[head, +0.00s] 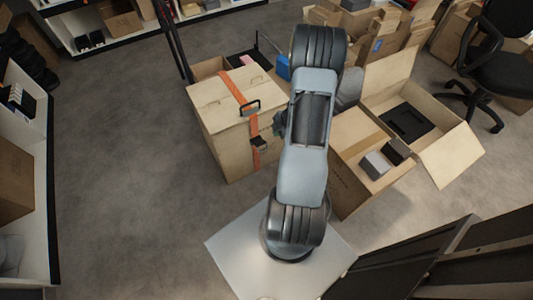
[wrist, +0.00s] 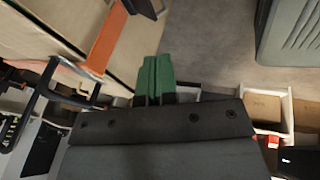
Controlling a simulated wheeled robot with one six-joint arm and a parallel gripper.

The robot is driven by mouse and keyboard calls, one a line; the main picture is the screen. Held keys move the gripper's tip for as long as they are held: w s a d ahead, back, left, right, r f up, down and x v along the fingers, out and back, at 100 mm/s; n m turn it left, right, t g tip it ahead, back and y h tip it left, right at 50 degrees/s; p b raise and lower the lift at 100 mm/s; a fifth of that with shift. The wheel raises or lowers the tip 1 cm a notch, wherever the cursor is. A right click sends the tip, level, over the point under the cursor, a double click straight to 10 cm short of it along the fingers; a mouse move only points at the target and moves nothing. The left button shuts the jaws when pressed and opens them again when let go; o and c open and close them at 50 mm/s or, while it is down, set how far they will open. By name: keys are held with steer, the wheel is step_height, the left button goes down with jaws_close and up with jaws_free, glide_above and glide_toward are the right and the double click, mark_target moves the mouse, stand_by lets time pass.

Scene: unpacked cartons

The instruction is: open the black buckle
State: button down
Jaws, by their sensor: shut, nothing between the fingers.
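A closed carton (head: 222,115) has an orange strap (head: 237,88) running over its lid and down its front. A black open frame (head: 250,107) stands out at the lid's front edge on the strap, and a small black block (head: 259,143) sits lower on the strap. I cannot tell which is the buckle. The wrist view shows the strap (wrist: 104,42), the frame (wrist: 40,100) at left and the block (wrist: 142,8) at the top edge. My gripper (wrist: 155,70), with green fingers, is shut and empty, apart from the strap. In the head view my arm mostly hides it.
An open carton (head: 455,155) with dark contents stands at right, beside another carton (head: 350,185) bearing small boxes (head: 376,165). Stacked cartons and an office chair (head: 490,60) are behind. Shelving (head: 40,200) lines the left. The floor left of the strapped carton is clear.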

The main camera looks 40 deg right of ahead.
steer(key=w+a+f+b, duration=0.1)
steer(key=w+f+b, duration=0.1)
steer(key=f, duration=0.5)
steer(key=w+a+f+y+b, duration=0.1)
steer(key=w+f+b, duration=0.1)
steer(key=f+b, duration=0.3)
steer(key=shift+a+f+n, duration=0.3)
steer(key=shift+a+f, duration=0.1)
steer(key=shift+f, duration=0.8)
steer(key=shift+s+f+p, duration=0.15)
steer(key=shift+f+p, duration=0.15)
steer(key=shift+f, duration=0.3)
steer(key=shift+s+f+p, duration=0.15)
steer(key=shift+f+p, duration=0.15)
steer(key=shift+f, duration=0.3)
steer(key=shift+r, duration=0.2)
